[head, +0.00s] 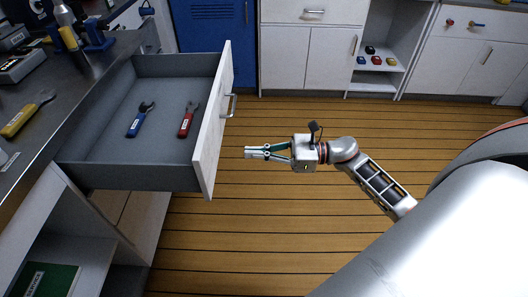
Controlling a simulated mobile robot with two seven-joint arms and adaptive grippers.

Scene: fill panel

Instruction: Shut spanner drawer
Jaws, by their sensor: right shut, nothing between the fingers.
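The spanner drawer (212,125) stands pulled out from the workbench at the left of the head view. It has a white front panel, a metal handle (232,105) and a grey inside. A blue-handled spanner (136,123) and a red-handled spanner (187,123) lie apart on its floor. My right gripper (248,152) is shut and empty. It is to the right of the drawer front, below the handle in the picture, with a gap between its fingertips and the panel. My left gripper is not in view.
The dark worktop (42,110) carries a yellow-handled tool (22,114) and other gear. A green book (50,280) lies on the shelf below. White cabinets (312,55) and a blue locker (216,40) line the back. The wooden floor (270,230) right of the drawer is clear.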

